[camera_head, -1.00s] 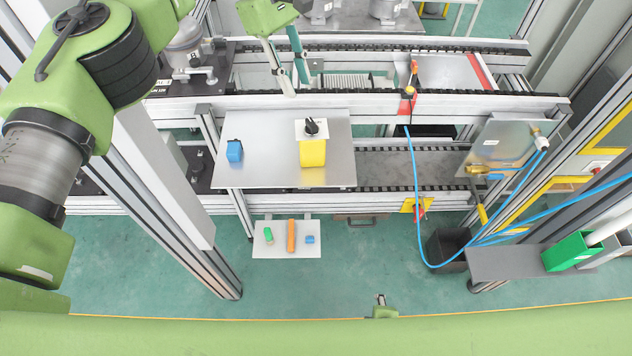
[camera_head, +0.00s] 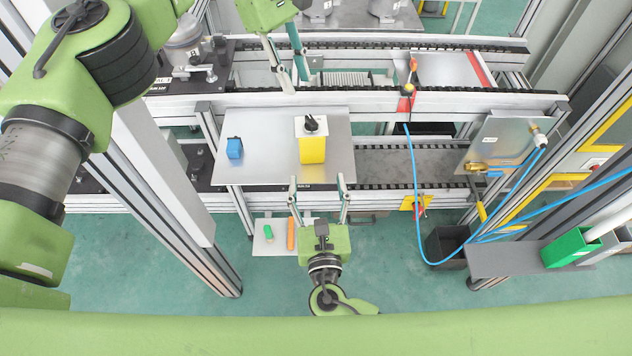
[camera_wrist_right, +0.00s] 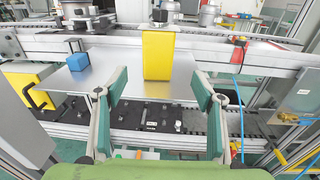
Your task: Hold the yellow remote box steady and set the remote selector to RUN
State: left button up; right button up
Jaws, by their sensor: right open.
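The yellow remote box (camera_head: 312,151) stands on a grey metal plate (camera_head: 270,172), and its yellow face also shows in the right wrist view (camera_wrist_right: 158,55). A black selector knob (camera_head: 311,124) sits on the box's pale top plate; its setting is too small to read. My right gripper (camera_head: 318,184) is open and empty in front of the box, fingers spread either side of its line, apart from it. In the right wrist view its fingers (camera_wrist_right: 160,86) frame the box. My left gripper (camera_head: 297,87) is above and behind the box, fingers apart, touching nothing visible.
A blue block (camera_head: 235,148) lies left of the box. A lower white shelf (camera_head: 262,245) holds a green piece (camera_head: 268,232) and an orange piece (camera_head: 291,234), partly covered by my right arm. A blue hose (camera_head: 417,200) hangs at the right. The plate is clear right of the box.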

aim_at(311, 136)
jog(key=w, duration=0.9)
jog(key=w+a+r, duration=0.1)
jog(key=w, duration=0.3)
jog(key=shift+w+a+r, duration=0.1)
jog(key=shift+w, duration=0.2)
jog(key=c, duration=1.4)
